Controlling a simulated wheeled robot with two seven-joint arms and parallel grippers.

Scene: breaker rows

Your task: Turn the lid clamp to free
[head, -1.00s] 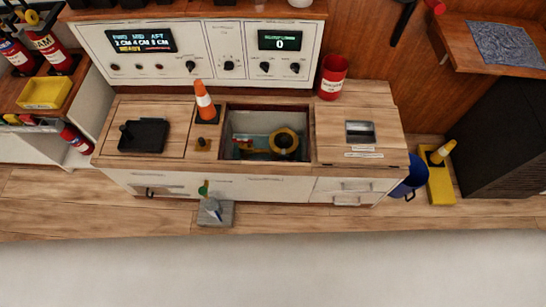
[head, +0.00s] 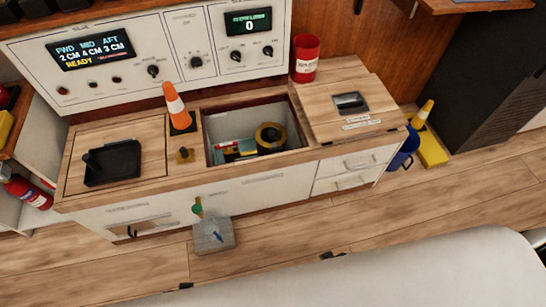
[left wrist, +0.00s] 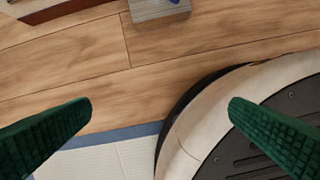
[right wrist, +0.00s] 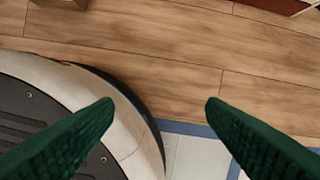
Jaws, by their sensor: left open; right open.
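A small brass-coloured clamp with a dark knob (head: 184,154) sits on the wooden counter top, between the left lid and the open bin. It is too small to tell which way it is turned. The left wooden lid (head: 140,135) lies flat and carries a black square tray with a knob (head: 113,163). My left gripper (left wrist: 160,108) is open and empty above the floor and my base. My right gripper (right wrist: 160,105) is also open and empty over the floor. Neither gripper shows in the head view, and both are away from the counter.
An orange cone (head: 177,108) stands just behind the clamp. The open bin (head: 208,150) holds a yellow tape roll (head: 270,137). A red can (head: 305,60) stands at the back right. A grey block (head: 213,237) is at the counter's front.

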